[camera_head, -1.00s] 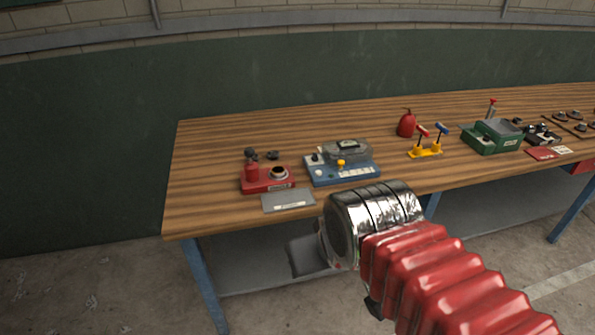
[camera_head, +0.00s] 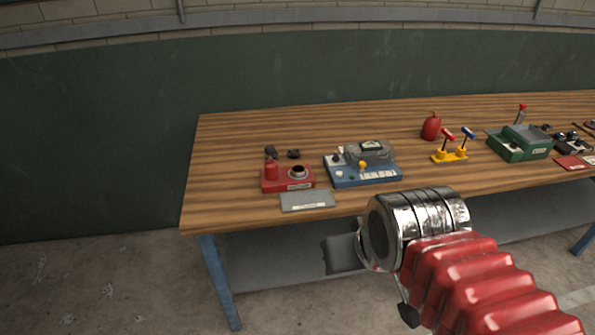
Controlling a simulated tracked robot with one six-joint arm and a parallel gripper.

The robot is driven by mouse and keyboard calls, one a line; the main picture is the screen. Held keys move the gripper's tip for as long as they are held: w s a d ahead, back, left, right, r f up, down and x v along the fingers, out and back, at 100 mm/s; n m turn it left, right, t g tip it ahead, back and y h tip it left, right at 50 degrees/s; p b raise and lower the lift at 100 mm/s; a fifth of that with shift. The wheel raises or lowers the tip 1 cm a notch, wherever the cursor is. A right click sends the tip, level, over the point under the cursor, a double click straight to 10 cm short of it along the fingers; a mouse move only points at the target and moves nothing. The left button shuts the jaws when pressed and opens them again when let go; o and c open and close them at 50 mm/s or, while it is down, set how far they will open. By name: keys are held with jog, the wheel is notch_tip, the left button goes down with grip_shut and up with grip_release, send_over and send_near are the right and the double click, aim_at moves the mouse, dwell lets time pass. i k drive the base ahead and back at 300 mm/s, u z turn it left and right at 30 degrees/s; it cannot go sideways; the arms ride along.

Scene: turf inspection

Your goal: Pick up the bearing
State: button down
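A ring with a dark centre (camera_head: 299,171), which looks like the bearing, sits on top of a red block (camera_head: 287,184) near the table's front left. A small red cylinder stands beside it on the same block. My arm reaches in from the lower right, with a red bellows sleeve and a shiny metal wrist, in front of the table's front edge. A dark grey block at the wrist's left, seemingly my gripper (camera_head: 342,253), shows below the tabletop edge, apart from the ring. Its fingers cannot be made out.
The wooden table (camera_head: 230,135) also holds a grey plate (camera_head: 307,201), a blue device (camera_head: 362,174), a red canister (camera_head: 431,128), a yellow stand with two levers (camera_head: 450,154) and a green box (camera_head: 520,143). The table's far left is bare.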

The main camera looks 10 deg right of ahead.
aim_at(296, 170)
jog(key=u, duration=0.05)
jog(key=i, duration=0.95)
jog(key=z, duration=0.05)
